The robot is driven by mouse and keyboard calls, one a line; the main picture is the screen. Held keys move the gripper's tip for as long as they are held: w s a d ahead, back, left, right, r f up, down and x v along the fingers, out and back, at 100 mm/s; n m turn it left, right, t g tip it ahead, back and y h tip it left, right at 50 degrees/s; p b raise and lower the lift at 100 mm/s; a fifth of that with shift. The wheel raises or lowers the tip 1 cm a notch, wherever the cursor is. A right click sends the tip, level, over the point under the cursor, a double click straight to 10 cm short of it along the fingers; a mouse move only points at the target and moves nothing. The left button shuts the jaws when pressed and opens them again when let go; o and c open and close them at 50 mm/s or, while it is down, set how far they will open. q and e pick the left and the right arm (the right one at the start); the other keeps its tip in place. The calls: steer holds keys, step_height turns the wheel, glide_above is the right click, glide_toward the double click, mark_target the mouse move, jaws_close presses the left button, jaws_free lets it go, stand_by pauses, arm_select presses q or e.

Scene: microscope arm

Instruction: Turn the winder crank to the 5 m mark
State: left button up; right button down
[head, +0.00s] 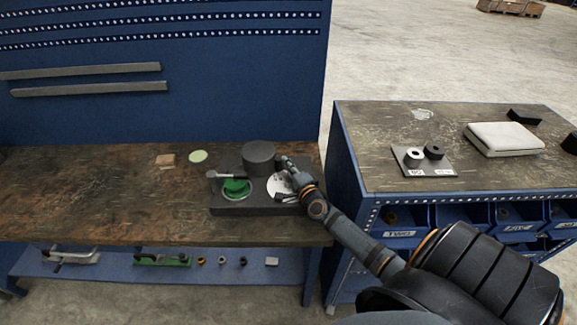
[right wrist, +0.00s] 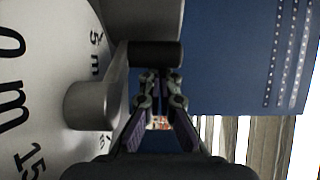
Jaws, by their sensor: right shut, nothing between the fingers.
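The winder stands on a dark base (head: 225,210) on the brown workbench, with a green round part (head: 237,188), a dark cylinder (head: 258,155) and a white dial (head: 277,186). In the right wrist view the dial (right wrist: 35,90) shows large "0 m", "15" and "5 m" marks. The grey crank (right wrist: 92,104) runs from its hub up beside the "5 m" mark to a dark handle (right wrist: 155,54). My right gripper (right wrist: 160,82) is shut and empty, its tips just below the handle; contact is unclear. In the head view my right gripper (head: 285,163) is at the dial's far side. My left gripper is not in view.
A blue pegboard (head: 220,80) rises behind the bench. A wooden block (head: 165,160) and a pale disc (head: 198,157) lie left of the winder. A second bench (head: 380,150) at the right holds a small plate (head: 425,168) and a white case (head: 503,138). The bench's left is clear.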

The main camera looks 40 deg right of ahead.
steer(key=shift+w+a+r, duration=0.1)
steer(key=shift+w+a, duration=0.05)
steer(key=shift+a, duration=0.25)
stand_by(0.5)
